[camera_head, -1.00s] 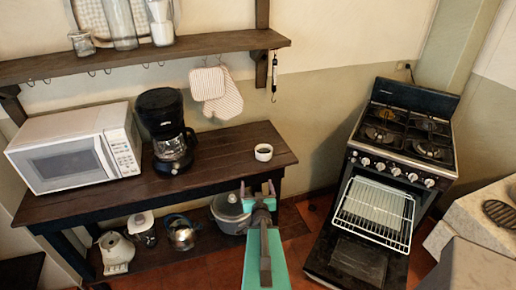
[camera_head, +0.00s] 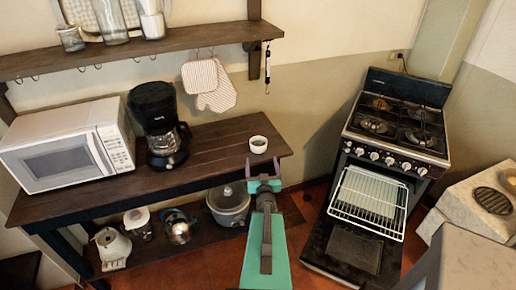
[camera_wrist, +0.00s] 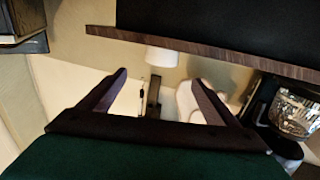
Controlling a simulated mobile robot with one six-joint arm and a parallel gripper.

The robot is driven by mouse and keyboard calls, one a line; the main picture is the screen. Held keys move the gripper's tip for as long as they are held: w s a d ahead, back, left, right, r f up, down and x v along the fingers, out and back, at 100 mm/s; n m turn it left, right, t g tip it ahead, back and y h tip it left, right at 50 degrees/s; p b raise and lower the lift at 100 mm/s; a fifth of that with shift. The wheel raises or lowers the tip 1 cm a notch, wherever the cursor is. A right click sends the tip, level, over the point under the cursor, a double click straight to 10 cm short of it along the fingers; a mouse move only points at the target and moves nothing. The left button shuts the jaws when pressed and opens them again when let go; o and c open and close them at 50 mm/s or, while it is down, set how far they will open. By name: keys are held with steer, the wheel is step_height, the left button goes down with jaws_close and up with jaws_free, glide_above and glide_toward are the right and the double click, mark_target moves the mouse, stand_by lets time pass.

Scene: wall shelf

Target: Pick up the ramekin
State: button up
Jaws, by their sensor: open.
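The ramekin (camera_head: 258,148) is a small white cup with a dark inside. It stands upright near the right end of the dark wooden table (camera_head: 215,140). My gripper (camera_head: 262,168) is open and empty, just in front of the table edge, on the near side of the ramekin and apart from it. In the wrist view, which is upside down, the ramekin (camera_wrist: 162,57) shows beyond and between the open fingers (camera_wrist: 160,82), against the table's edge (camera_wrist: 205,53).
A black coffee maker (camera_head: 158,115) and a white microwave (camera_head: 65,145) stand left of the ramekin. Oven mitts (camera_head: 208,82) hang behind from the wall shelf (camera_head: 150,42). A stove (camera_head: 400,120) with its oven door open is at right. A pot (camera_head: 228,205) sits on the lower shelf.

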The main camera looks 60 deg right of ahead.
mark_target(260, 148)
steer(key=shift+f+b+x, duration=0.2)
steer(key=shift+b+x, duration=3.35)
steer(key=shift+b, duration=3.15)
steer(key=shift+w+d, duration=0.1)
steer(key=shift+w+d+r+b, duration=0.15)
steer(key=shift+d+r+b, duration=0.05)
steer(key=shift+b, duration=0.5)
steer(key=shift+d, duration=0.1)
steer(key=shift+p+x, duration=0.85)
steer(key=shift+x, duration=1.7)
steer(key=shift+w+f, duration=0.1)
steer(key=shift+w, duration=0.05)
steer(key=c, duration=1.3)
